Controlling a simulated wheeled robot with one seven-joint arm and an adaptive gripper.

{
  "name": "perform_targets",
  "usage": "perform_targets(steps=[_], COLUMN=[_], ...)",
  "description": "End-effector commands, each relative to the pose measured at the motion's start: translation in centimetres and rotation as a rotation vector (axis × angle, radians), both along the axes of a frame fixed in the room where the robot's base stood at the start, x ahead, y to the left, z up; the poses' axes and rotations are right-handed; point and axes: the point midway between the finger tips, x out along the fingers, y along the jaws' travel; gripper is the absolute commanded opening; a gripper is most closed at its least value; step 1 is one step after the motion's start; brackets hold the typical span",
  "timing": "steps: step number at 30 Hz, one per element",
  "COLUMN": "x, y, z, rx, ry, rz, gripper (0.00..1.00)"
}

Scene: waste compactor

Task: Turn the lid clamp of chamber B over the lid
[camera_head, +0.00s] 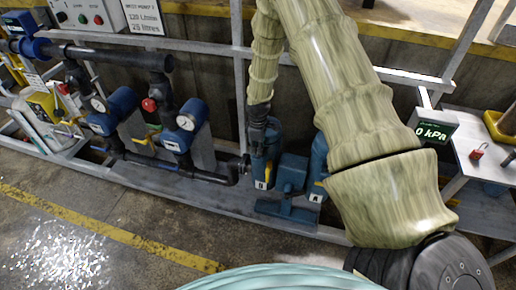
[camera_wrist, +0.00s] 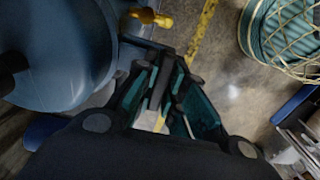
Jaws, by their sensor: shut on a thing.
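Chamber B (camera_head: 262,168) is a blue upright vessel with a white "B" label, left of chamber A (camera_head: 317,180) in the head view. My gripper (camera_head: 258,118) comes down over the top of chamber B, and my sleeved arm hides part of both chambers. In the wrist view, a large rounded blue body (camera_wrist: 60,50) fills the upper left. My gripper (camera_wrist: 172,75) has dark fingers with teal pads, closed around a narrow dark grey bar (camera_wrist: 159,88) that appears to be the lid clamp. Its far end and the lid under it are mostly hidden.
Blue pumps with gauges (camera_head: 186,122) and black pipes stand left of the chambers. A display (camera_head: 436,132) reads 0 kPa, beside a red padlock (camera_head: 478,152) on a shelf. A yellow handle (camera_wrist: 150,17) lies close to my fingers. The floor in front is open.

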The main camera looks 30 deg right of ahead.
Motion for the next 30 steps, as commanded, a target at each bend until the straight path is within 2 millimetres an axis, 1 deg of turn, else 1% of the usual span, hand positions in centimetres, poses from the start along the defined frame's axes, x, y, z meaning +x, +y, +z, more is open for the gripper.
perform_targets(steps=[5, 11, 17, 30], x=[0.03, 0.05, 0.10, 0.10], y=[-0.05, -0.07, -0.15, -0.15], z=[-0.02, -0.14, -0.15, -0.07], rx=[-0.001, -0.001, -0.002, -0.001], ry=[-0.001, -0.001, -0.002, -0.003], rz=[-0.018, -0.099, -0.252, -0.670], gripper=[0.00, 0.00, 0.00, 0.00])
